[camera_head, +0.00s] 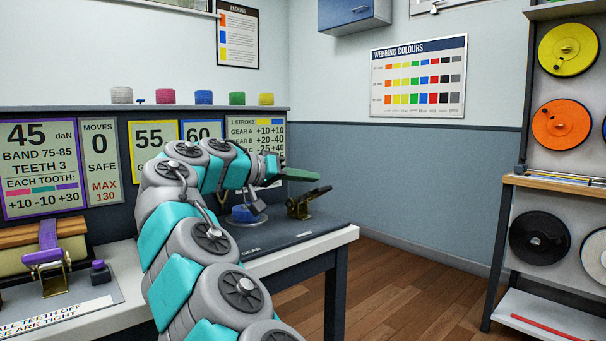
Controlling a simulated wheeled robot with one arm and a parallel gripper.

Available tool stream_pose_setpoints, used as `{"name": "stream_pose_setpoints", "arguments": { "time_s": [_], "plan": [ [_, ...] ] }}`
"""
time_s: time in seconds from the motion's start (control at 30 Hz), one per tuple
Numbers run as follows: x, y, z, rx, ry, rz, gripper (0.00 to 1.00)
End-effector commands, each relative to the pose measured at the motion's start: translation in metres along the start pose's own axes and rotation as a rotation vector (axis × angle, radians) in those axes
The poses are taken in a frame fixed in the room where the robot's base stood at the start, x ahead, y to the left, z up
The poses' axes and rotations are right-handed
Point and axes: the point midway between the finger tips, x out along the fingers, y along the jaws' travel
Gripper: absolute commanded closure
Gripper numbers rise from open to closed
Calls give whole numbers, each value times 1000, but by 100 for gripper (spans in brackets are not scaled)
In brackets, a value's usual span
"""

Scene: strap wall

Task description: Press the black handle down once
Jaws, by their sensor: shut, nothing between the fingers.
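A dark handle (310,194) on a brass bracket stands at the right end of the bench. It slopes up to the right and looks black to dark green. My arm reaches up from the bottom middle and bends to the right. My gripper (300,174), at the arm's end, looks shut and empty. It shows as a narrow greenish tip a little above the handle in the picture. I cannot tell the exact gap between them. Part of the bench behind my arm is hidden.
A blue knob (246,213) sits on the bench left of the handle, close to my arm. The panel (106,215) stands behind. Floor (400,275) right of the bench is clear; a reel rack (555,180) stands beyond.

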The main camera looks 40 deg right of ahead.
Motion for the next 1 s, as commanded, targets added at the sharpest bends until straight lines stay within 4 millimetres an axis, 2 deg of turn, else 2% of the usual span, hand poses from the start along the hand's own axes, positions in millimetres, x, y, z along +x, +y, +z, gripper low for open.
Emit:
{"name": "stream_pose_setpoints", "arguments": {
  "time_s": [0.2, 0.73, 1.0],
  "plan": [
    [2, 1, 9, 2, -1, 2, 100],
    [3, 0, 14, 16, -1, -4, 100],
    [8, 0, 37, 185, -3, -48, 100]
  ]
}}
